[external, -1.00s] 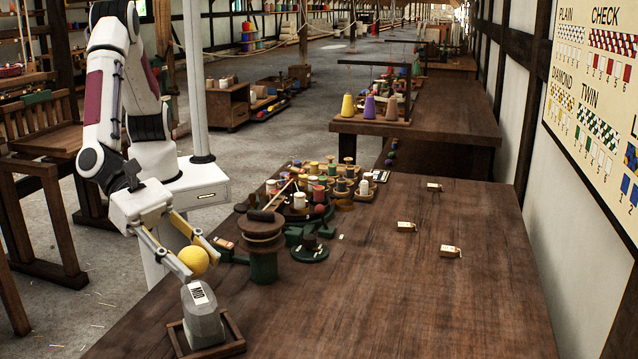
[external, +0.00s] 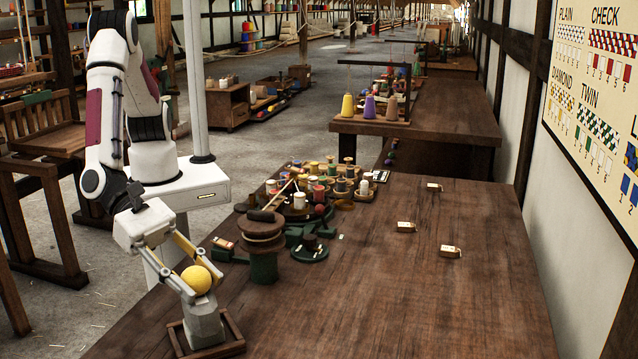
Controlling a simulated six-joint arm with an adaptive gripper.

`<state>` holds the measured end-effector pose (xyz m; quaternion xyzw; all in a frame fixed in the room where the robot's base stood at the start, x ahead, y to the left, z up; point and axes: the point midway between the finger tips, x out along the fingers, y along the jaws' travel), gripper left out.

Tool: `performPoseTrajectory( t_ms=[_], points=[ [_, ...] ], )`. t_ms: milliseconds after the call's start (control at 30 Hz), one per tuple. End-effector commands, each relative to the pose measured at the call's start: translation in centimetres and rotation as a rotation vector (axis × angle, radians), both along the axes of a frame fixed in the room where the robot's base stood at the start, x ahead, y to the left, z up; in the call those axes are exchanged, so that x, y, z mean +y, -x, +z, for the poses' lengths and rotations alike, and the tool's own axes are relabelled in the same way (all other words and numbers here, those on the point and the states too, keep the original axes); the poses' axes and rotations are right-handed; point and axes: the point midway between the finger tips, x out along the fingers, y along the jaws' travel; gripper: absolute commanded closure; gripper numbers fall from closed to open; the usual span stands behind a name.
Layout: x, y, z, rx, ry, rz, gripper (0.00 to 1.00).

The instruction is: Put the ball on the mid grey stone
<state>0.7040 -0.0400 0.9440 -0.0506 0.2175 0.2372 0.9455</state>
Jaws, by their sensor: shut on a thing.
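The yellow ball (external: 196,279) is between the fingers of my gripper (external: 202,287), which is shut on it. The mid grey stone (external: 204,325) stands upright in a wooden tray (external: 234,345) at the front edge of the table. The ball is right over the stone's top and looks to be at or very near it. I cannot tell whether they touch. The ball and fingers hide the stone's upper part and its label.
A dark green post with a round wooden top (external: 263,262) stands close behind and right of the stone. Beyond it is a crowd of thread spools (external: 318,186). Small tagged blocks (external: 450,251) lie on the right. The table's front middle is clear.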

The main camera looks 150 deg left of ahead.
Motion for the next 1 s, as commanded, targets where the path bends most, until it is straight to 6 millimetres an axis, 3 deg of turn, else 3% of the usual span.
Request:
performPoseTrajectory(
  t_ms=[300, 333, 400, 1000],
  points=[
    [0.00, -0.01, -0.28, 0.000, 0.000, 0.000, 0.85],
    [-0.01, -0.02, -0.26, 0.000, 0.000, 0.000, 0.60],
    [-0.01, -0.02, -0.25, 0.000, 0.000, 0.000, 0.49],
    [-0.38, 0.50, 0.42, -0.001, 0.000, -0.002, 0.49]
  ],
)
